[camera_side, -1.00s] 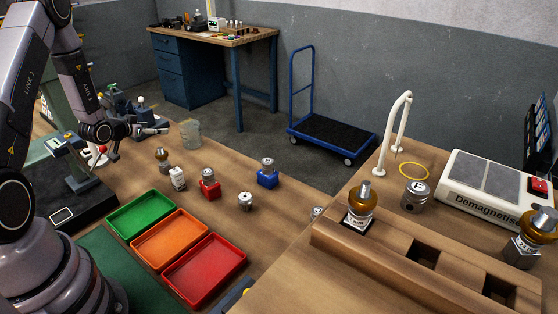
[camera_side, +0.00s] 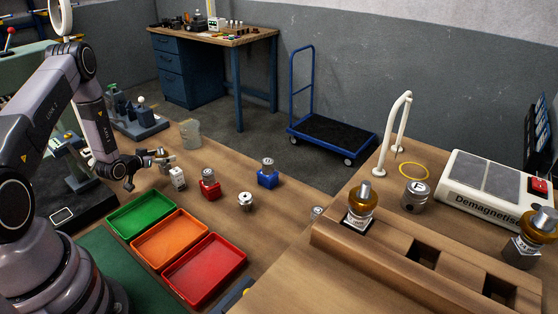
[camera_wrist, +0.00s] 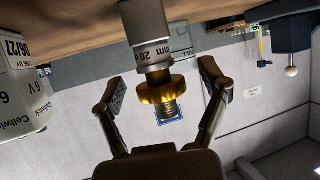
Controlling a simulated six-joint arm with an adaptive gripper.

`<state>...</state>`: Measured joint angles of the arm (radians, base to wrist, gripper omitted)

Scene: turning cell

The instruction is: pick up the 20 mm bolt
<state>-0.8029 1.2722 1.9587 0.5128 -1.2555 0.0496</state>
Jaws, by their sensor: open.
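The 20 mm bolt (camera_wrist: 152,50) shows in the wrist view as a grey cylinder marked "20 mm", with a gold collar and a threaded end. The view is upside down, so the bolt stands upright on the wooden bench. My gripper (camera_wrist: 165,88) is open, its fingers on either side of the gold collar in the picture, with a gap on both sides. In the side view my gripper (camera_side: 146,172) is low over the bench, right beside the bolt (camera_side: 163,159), which is partly hidden by a finger. I cannot tell how deep the bolt is between the fingers.
A white 6 V battery (camera_wrist: 22,85) stands close by; it also shows in the side view (camera_side: 178,179). A red-based part (camera_side: 209,184), a blue-based part (camera_side: 268,174) and a glass jar (camera_side: 190,133) stand nearby. Green (camera_side: 140,213), orange and red trays lie in front.

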